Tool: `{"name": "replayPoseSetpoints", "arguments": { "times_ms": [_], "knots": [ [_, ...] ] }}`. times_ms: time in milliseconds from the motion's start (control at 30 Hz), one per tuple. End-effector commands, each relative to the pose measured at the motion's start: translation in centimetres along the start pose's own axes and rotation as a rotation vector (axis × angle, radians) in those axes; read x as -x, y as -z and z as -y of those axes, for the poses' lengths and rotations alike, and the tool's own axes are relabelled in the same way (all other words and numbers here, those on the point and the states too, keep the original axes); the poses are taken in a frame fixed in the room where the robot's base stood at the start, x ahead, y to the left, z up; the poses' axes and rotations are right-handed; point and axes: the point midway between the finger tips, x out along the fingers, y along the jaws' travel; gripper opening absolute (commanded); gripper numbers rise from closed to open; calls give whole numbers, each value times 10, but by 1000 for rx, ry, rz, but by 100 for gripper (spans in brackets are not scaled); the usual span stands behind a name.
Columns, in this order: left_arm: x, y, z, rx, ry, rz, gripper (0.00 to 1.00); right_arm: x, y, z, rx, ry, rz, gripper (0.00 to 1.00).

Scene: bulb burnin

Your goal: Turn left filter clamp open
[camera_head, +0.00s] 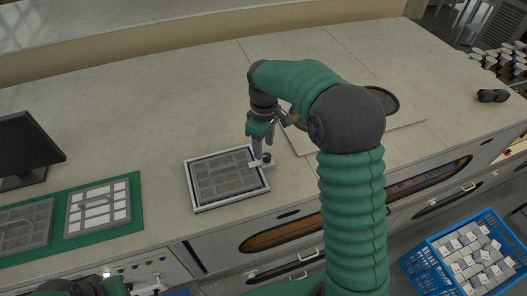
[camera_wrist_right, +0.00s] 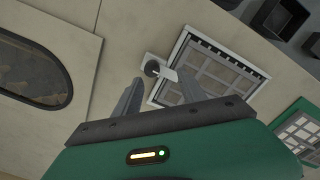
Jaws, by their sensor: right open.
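A filter frame (camera_head: 190,181) with a white rim and a grey grid lies on the worktop; it also shows in the right wrist view (camera_wrist_right: 181,44). At its right edge is a clamp (camera_head: 256,164), a white tab with a dark round knob; it is clear in the right wrist view (camera_wrist_right: 168,74). My right gripper (camera_head: 263,150) is open above the clamp. In the wrist view its fingers (camera_wrist_right: 158,92) point toward the clamp, with the knob between their lines; I see no contact. Part of my left arm shows at the bottom left edge; its jaws are not clear.
A green mat (camera_head: 137,215) with gridded panels (camera_head: 98,208) lies at the left, near a dark monitor (camera_head: 25,143). A pale board (camera_head: 405,118) with a dark round rim lies behind my right arm. A blue crate (camera_head: 416,262) stands lower right. The worktop behind the filter is clear.

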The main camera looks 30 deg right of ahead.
Motion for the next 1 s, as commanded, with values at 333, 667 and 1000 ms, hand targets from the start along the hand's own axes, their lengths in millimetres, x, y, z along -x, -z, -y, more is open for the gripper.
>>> {"name": "replayPoseSetpoints", "arguments": {
  "times_ms": [333, 667, 1000],
  "knots": [
    [16, 4, 0, -1, 0, 0, 0, -48, -3, 1, -1, -1, -2, 48],
    [15, 4, 0, -1, 0, 0, 0, -50, 1, 3, -2, -4, 0, 37],
    [15, 4, 0, -1, 0, 0, 0, -51, 0, 2, 1, 2, -2, 0]
  ]
}}
